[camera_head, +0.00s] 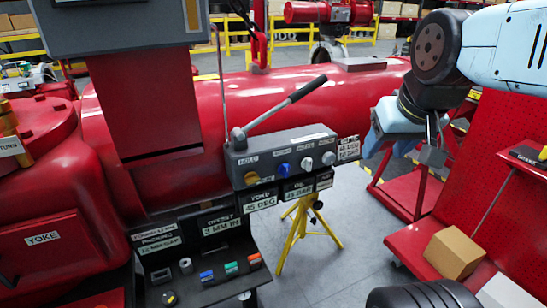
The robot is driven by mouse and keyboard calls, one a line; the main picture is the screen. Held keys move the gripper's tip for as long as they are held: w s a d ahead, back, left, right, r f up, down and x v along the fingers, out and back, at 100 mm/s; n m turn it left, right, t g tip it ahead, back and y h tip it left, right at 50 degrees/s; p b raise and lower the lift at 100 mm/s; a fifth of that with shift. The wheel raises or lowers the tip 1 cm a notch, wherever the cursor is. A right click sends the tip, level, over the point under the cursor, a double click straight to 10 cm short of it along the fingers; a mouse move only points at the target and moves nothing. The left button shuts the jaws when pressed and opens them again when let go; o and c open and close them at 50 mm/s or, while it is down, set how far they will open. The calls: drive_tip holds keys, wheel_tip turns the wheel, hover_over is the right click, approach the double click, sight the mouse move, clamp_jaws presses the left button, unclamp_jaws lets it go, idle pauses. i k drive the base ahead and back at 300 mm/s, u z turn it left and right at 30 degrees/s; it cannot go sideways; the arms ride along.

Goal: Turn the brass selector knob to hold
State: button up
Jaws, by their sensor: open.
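The brass selector knob (251,178) sits at the left end of the front of a grey control box (280,158). A label that seems to read HOLD is above it. The knob is small here, and I cannot tell which way it points. A blue knob (284,169), a white knob (307,163) and a grey knob (328,158) follow to its right. My gripper (432,157) is open, well to the right of the box and apart from it. It points downward, and its dark fingers are seen from the side. Nothing shows between them.
A long grey lever (285,105) slants up over the box. Hanging tags (262,205) are just below the knobs. A black tray (205,265) with small parts stands below left. A yellow tripod (305,222) is under the box. A red cart with a carton (453,252) stands right.

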sight(252, 177)
drive_tip(key=z, duration=0.6)
drive_tip(key=k, duration=2.1)
drive_tip(key=u, duration=0.65)
drive_tip(key=i, duration=1.05)
drive_tip(key=u, duration=0.05)
